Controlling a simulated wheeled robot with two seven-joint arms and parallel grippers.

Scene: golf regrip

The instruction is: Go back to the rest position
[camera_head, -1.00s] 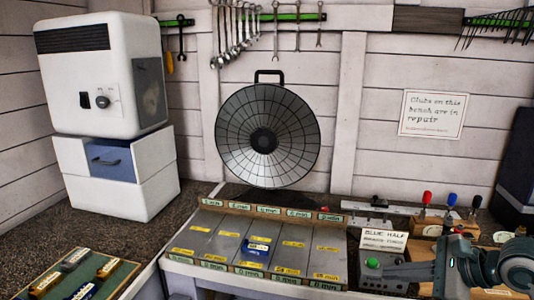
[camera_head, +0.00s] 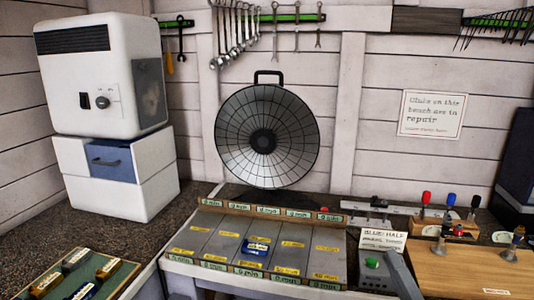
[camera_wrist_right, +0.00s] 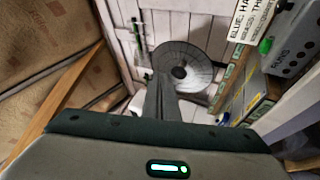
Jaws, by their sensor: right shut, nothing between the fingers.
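My right gripper (camera_head: 392,256) shows at the bottom edge of the head view, right of centre, as a grey finger shape beside a box with a green button. In the right wrist view its fingers (camera_wrist_right: 160,82) are together, with nothing held. My left gripper is not in view. A small blue block (camera_head: 256,246) lies in the middle lane of the grey sloped rack (camera_head: 226,222).
A wooden board (camera_head: 460,272) lies at the bottom right, near the green-button box (camera_head: 372,264) and the "Blue half" sign (camera_head: 382,239). A round mesh heater (camera_head: 267,137) stands behind the rack. A white machine (camera_head: 100,75) stands left. A green tray (camera_head: 105,268) holds several blocks.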

